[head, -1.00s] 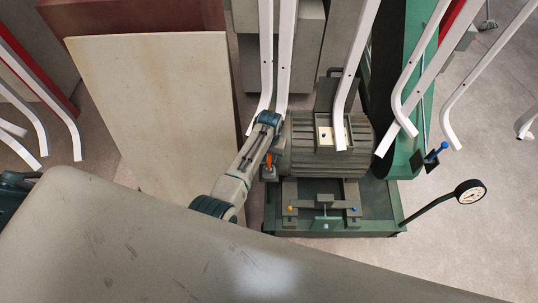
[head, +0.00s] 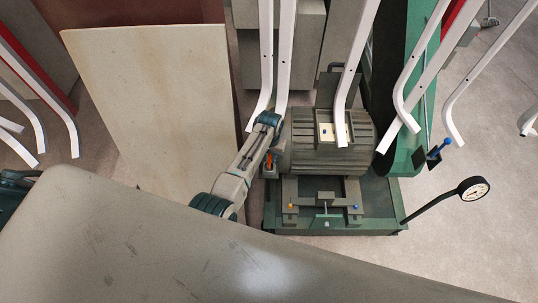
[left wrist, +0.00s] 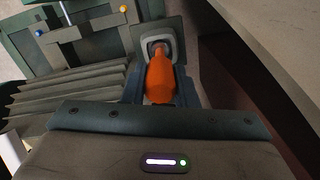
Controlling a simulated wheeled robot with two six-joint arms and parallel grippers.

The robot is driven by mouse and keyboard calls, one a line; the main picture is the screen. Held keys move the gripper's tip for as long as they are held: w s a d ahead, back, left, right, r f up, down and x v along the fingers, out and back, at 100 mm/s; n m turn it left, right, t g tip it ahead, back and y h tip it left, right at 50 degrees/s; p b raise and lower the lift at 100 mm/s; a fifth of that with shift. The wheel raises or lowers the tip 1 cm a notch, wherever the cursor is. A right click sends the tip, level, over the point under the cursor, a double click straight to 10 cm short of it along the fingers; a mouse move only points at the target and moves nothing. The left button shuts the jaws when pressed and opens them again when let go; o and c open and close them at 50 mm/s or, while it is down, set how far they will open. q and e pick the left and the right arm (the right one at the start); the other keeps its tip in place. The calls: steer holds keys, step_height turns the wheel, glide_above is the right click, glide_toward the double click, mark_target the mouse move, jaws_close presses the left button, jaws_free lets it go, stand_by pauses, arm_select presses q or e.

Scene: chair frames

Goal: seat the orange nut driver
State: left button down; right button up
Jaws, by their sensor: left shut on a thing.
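The orange nut driver (left wrist: 160,80) is between the jaws of my left gripper (left wrist: 160,92) in the left wrist view, and the gripper is shut on its handle. Just beyond its far end is a grey square holder with a pale rim (left wrist: 172,40). The driver's end overlaps the holder's dark opening; how deep it sits is hidden. In the head view my left gripper (head: 269,168) is beside the left side of the ribbed grey motor, and a small part of the orange driver (head: 268,161) shows. My right gripper is not in view.
The ribbed motor (head: 350,155) stands on a green machine base (head: 380,215), with a dial gauge (head: 473,189) on an arm at right. White bent chair tubes (head: 348,80) hang above. A pale panel (head: 150,110) leans left of my arm. A grey surface (head: 100,230) fills the foreground.

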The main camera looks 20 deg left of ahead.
arm_select(q)
steer(key=c, duration=1.1)
jaws_free()
steer(key=r, duration=1)
steer(key=shift+w+r+b, duration=0.2)
steer(key=shift+r+b, duration=0.15)
steer(key=shift+b, duration=0.05)
